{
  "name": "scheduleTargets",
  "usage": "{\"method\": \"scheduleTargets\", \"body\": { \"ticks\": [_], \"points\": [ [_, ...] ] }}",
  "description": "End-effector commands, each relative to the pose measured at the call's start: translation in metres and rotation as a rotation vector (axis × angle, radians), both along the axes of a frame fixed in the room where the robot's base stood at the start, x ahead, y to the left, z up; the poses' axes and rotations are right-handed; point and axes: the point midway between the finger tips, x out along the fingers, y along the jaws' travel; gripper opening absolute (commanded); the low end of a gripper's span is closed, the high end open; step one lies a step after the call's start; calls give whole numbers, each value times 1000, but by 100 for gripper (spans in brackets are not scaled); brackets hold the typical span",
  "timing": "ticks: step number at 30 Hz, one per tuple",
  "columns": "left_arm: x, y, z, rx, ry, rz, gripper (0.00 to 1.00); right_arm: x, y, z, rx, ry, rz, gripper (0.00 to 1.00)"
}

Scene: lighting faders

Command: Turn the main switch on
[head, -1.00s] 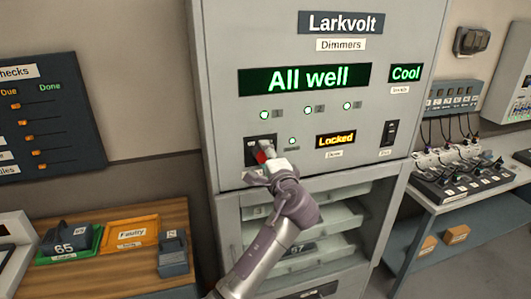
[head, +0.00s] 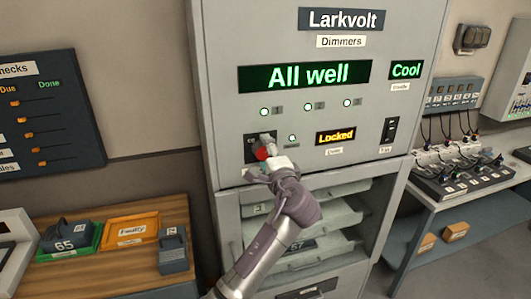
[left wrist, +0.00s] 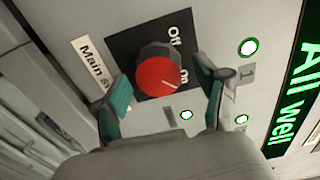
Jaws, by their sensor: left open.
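The main switch is a red round knob with a pale line, set on a dark plate on the grey cabinet front; it fills the middle of the left wrist view (left wrist: 158,76) and shows small in the head view (head: 262,154). Its plate reads "Off" and a partly covered "On". The knob's line points to the lower right in the wrist view, toward the "On" side. My left gripper (head: 267,150) is open, its teal-padded fingers (left wrist: 165,96) on either side of the knob, with gaps visible. My right gripper is not in view.
The cabinet displays read "All well" (head: 305,77), "Cool" (head: 405,69) and "Locked" (head: 336,136). Several green lamps are lit. A small black switch (head: 389,130) sits to the right. Below are open shelves of trays. A wooden bench (head: 100,280) stands left, a socket-strip table (head: 455,205) right.

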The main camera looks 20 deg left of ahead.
Motion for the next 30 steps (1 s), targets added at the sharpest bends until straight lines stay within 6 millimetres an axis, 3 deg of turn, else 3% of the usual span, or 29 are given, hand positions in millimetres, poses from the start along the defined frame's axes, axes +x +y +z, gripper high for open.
{"method": "scheduleTargets", "body": {
  "ticks": [16,21,30],
  "points": [
    [-83,-57,-1,-1,0,-2,73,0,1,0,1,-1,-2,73],
    [-94,-64,0,0,0,0,73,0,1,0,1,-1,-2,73],
    [-95,-65,0,0,0,0,73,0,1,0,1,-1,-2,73]
  ]
}}
